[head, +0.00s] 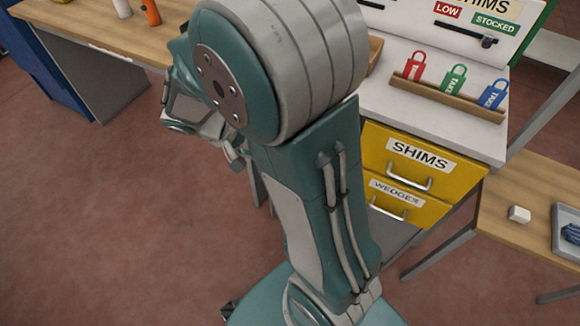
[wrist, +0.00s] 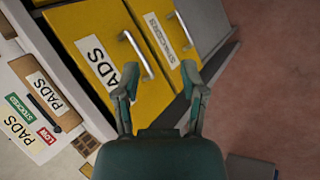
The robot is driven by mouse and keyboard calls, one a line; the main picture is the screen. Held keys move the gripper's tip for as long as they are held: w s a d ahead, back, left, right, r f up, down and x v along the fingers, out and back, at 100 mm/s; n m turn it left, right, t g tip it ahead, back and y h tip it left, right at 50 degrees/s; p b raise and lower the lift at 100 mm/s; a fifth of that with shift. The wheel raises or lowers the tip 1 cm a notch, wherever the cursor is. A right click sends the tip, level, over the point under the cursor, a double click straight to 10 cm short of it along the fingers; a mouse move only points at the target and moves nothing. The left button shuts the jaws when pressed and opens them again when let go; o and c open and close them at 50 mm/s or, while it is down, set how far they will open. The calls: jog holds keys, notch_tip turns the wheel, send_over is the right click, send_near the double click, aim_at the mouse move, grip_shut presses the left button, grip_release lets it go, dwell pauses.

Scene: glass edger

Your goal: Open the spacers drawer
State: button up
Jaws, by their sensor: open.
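The yellow spacers drawer (wrist: 152,22) is in the upper middle of the wrist view, its white label turned on its side. It looks shut. Its metal bar handle (wrist: 183,30) shows just beyond my right fingertip. My gripper (wrist: 161,76) is open and empty, its two fingers apart and pointing at the drawer fronts. The handle is not between the fingers, and I cannot tell whether a fingertip touches it. In the head view my arm hides the spacers drawer, and my gripper is only partly visible left of the arm.
The yellow pads drawer (wrist: 78,25), with its handle (wrist: 138,54), is beside the spacers drawer. In the head view, shims (head: 455,165) and wedges (head: 422,205) drawers sit under a white counter with colored tags. A wooden table (head: 525,205) stands right. Open floor lies left.

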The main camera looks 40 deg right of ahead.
jog(key=w+d+f+n+t+h, duration=0.1)
jog(key=w+d+f+n+h, duration=0.2)
jog(key=f, duration=1.1)
jog(key=w+d+f+t+h, duration=0.15)
jog(key=f+h, duration=0.45)
jog(key=f, duration=0.9)
jog(key=d, duration=0.3)
jog(key=d+f, duration=0.1)
jog(key=d, duration=0.7)
jog(key=shift+s+f, duration=0.25)
jog(key=shift+s, duration=0.05)
jog(key=shift+c, duration=0.3)
grip_shut()
